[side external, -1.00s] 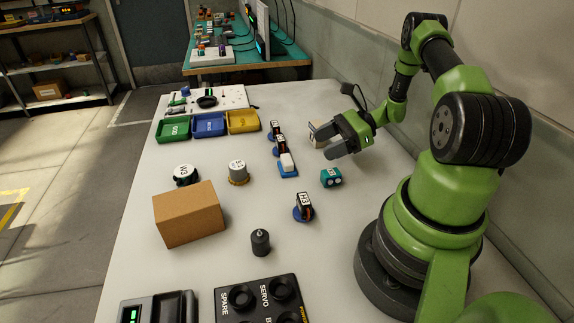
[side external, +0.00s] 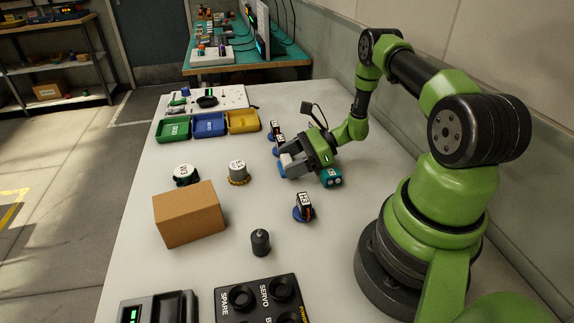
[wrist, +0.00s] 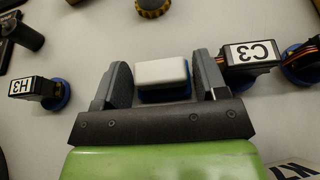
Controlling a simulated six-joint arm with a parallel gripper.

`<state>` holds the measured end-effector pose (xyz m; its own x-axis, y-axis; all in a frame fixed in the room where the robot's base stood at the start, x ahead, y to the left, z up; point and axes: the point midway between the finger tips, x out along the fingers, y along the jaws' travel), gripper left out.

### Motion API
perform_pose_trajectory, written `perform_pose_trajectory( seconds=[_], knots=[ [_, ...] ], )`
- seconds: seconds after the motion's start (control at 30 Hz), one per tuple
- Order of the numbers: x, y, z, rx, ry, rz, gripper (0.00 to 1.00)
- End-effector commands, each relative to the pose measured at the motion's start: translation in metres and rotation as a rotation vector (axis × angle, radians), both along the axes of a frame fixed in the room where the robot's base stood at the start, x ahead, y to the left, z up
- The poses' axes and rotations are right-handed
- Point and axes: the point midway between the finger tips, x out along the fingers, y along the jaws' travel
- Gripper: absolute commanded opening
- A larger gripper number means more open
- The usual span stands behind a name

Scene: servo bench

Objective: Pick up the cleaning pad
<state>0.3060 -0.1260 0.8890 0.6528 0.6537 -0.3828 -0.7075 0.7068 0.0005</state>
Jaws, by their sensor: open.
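The cleaning pad, a white block on a blue base, shows in the wrist view (wrist: 161,71) between my two fingers, with a gap on each side. In the side view most of it is hidden behind my gripper (side external: 288,164), and only a bit of blue (side external: 282,171) shows by the fingertips. My gripper (wrist: 160,75) is open, low over the table, with one finger on either side of the pad. I cannot tell how deep the fingers reach.
Servo C3 (wrist: 254,55) stands close beside my right finger in the wrist view. Servo H3 (side external: 304,208) stands nearer the camera. A teal block (side external: 331,178) sits just below my gripper's body.

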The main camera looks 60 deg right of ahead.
Motion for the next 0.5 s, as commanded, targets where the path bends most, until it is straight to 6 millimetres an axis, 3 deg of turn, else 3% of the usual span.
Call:
perform_pose_trajectory(
  seconds=[0.03, 0.13, 0.17, 0.5],
  knots=[
    [-0.0001, -0.0002, 0.0001, 0.000, 0.000, 0.000, 0.61],
    [-0.0001, -0.0002, 0.0002, 0.000, 0.000, 0.000, 0.38],
    [-0.0002, -0.0003, 0.0002, 0.000, 0.000, 0.000, 0.36],
    [0.0000, -0.0006, 0.0033, -0.001, -0.001, -0.001, 0.36]
  ],
)
